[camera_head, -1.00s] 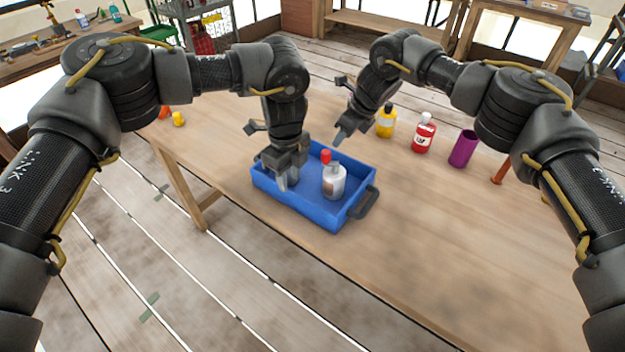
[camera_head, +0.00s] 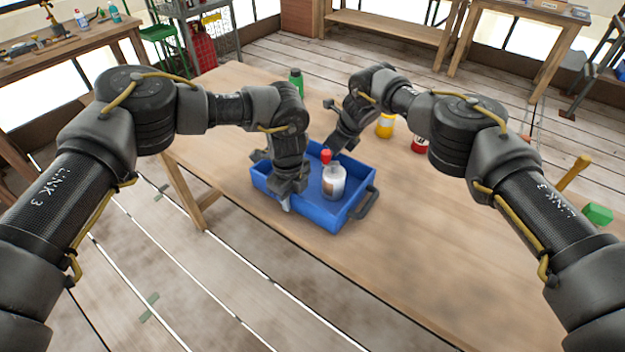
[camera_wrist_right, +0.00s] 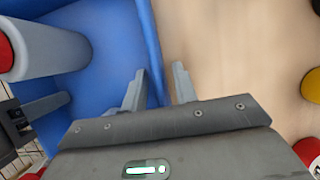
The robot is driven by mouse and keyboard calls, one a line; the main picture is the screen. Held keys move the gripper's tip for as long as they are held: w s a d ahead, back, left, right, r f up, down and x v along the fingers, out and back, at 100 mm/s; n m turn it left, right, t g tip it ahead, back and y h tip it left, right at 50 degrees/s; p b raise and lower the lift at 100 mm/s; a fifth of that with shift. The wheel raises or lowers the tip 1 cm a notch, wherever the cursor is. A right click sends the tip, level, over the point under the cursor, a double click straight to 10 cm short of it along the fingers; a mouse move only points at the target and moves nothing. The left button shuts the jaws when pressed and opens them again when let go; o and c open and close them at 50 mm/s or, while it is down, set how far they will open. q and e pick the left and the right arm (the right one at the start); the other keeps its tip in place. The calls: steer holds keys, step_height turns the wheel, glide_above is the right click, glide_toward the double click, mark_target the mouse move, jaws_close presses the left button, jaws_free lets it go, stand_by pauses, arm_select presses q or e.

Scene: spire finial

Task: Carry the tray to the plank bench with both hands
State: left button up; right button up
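The blue tray (camera_head: 311,205) sits on the wooden table, with a dark handle (camera_head: 366,203) at its right end.
A yellow bottle (camera_head: 385,126) and a red bottle (camera_head: 419,144) stand beyond the tray, partly behind my right arm. A green bottle (camera_head: 296,82) stands at the table's far edge.

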arm_select(q)
jaws_close()
arm_select(e)
jaws_close()
arm_select(q)
steer(key=shift+r, duration=0.15)
arm_select(e)
steer(key=shift+r, duration=0.15)
